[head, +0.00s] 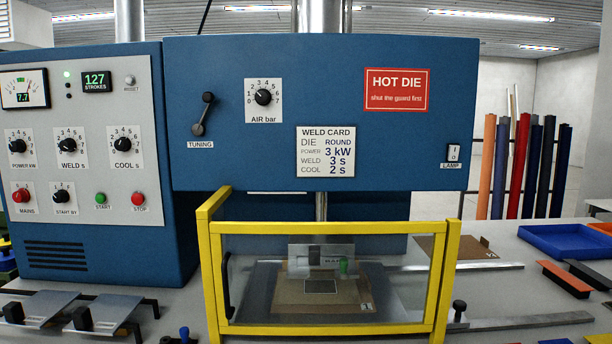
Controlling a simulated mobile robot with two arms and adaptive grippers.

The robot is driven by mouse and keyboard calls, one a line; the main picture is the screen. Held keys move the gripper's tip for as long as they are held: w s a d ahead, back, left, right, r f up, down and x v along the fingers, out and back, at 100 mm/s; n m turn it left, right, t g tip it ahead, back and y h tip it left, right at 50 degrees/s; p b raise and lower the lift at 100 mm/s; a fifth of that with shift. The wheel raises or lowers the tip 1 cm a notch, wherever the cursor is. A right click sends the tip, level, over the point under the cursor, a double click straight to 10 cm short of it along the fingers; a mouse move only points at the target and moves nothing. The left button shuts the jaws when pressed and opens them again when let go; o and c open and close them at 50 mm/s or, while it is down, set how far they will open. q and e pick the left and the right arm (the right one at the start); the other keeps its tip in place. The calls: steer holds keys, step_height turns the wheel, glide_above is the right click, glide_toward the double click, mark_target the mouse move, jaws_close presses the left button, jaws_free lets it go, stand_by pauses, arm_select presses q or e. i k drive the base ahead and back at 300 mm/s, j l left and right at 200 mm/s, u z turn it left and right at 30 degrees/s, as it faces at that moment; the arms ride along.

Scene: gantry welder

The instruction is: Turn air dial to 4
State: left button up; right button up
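The AIR bar dial (263,97) is a black round knob on a white numbered plate. It is on the front of the blue welder head, left of the middle. Its pointer is too small for me to read the setting surely. Nothing covers the dial. Neither of my grippers shows in the head view.
A tuning lever (203,114) sits left of the dial. A weld card (325,152) and a red HOT DIE sign (397,92) are to its right. A yellow guard frame (325,228) stands below. The blue control cabinet (82,160) projects at left.

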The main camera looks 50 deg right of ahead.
mark_target(263, 97)
steer(key=z, duration=1.25)
